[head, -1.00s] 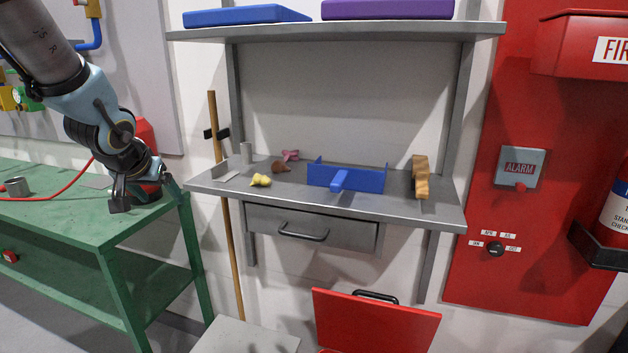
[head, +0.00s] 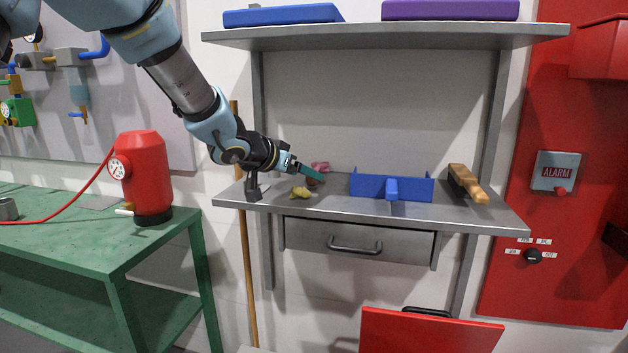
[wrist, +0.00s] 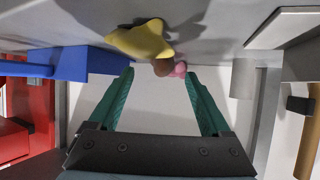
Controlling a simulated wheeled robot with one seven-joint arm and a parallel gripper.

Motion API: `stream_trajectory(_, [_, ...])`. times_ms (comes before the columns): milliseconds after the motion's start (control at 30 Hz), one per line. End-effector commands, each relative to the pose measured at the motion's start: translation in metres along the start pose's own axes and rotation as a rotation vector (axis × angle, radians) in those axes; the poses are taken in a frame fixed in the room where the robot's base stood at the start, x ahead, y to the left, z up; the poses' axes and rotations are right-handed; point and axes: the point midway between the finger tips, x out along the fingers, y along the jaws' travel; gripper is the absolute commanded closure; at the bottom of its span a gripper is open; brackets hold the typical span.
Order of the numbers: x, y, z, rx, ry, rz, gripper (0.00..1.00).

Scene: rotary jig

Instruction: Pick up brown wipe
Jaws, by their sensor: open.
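The brown wipe (wrist: 161,68) is a small crumpled cloth on the grey workbench shelf (head: 440,212). In the wrist view it shows between a yellow wipe (wrist: 142,40) and a pink wipe (wrist: 180,69), partly covered by the yellow one. In the head view my gripper mostly hides it; the yellow wipe (head: 300,192) lies in front and the pink wipe (head: 320,166) behind. My gripper (wrist: 158,84) is open and empty, its green fingers spread apart. The wipes appear beyond the fingertips, near the gap's middle in the wrist view.
A blue tray-like holder (head: 368,186) with a blue handle stands right of the wipes, and a wooden-handled brush (head: 468,184) further right. An upper shelf (head: 400,36) hangs above. A red canister (head: 146,175) stands on the green table (head: 100,240) at left.

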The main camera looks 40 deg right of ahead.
Motion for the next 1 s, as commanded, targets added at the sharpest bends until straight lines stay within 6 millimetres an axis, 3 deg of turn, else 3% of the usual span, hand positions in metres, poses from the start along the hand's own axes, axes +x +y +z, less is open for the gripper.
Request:
stream_trajectory(300, [0.043, -0.002, 0.0, 0.0, -0.002, 0.001, 0.18])
stream_trajectory(600, [0.047, -0.003, 0.0, 0.0, -0.001, -0.001, 0.18])
stream_trajectory(1000, [0.047, -0.003, 0.0, 0.0, -0.001, 0.0, 0.62])
